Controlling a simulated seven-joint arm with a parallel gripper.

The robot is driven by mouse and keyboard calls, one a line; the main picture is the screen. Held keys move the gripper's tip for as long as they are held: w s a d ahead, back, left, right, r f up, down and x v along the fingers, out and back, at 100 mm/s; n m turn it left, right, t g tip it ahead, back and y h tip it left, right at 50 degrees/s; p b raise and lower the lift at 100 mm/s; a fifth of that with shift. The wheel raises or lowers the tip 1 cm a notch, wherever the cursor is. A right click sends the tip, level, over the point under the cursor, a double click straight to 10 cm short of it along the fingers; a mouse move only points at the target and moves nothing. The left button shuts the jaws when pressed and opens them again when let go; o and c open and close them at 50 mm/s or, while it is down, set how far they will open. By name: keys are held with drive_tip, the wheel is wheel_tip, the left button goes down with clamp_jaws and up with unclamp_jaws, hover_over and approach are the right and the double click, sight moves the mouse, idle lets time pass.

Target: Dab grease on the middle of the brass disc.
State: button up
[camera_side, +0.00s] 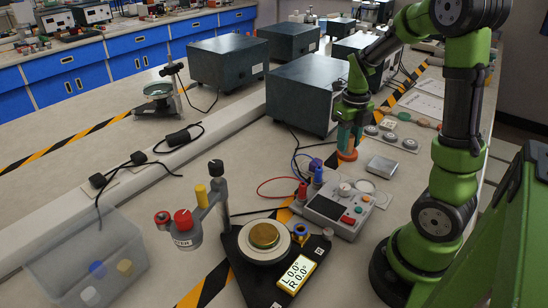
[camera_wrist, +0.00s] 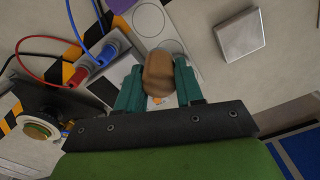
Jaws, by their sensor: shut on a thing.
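The brass disc (camera_side: 264,234) lies on a pale round seat on a dark three-cornered base (camera_side: 246,283) at the front centre. It also shows at the left of the wrist view (camera_wrist: 38,131). My gripper (camera_side: 348,140) is at the upper right of the disc, well apart from it, beyond the grey control box. Its teal fingers are shut on a brown rounded thing (camera_wrist: 158,72), whose orange-brown lower end (camera_side: 347,155) shows below the fingers. I cannot tell whether this carries grease. No grease can be made out on the disc.
The control box (camera_side: 335,209) with red and blue plugs and leads stands between my gripper and the disc. A post with a red-topped arm (camera_side: 184,222) rises left of the disc. A metal block (camera_side: 381,167) is near my gripper. A clear bin (camera_side: 85,262) is front left.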

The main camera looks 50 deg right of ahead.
drive_tip(key=m, duration=0.6)
drive_tip(key=shift+m, duration=0.4)
drive_tip(key=shift+a+f, duration=0.1)
drive_tip(key=shift+f, duration=0.05)
drive_tip(key=shift+m, duration=3.4)
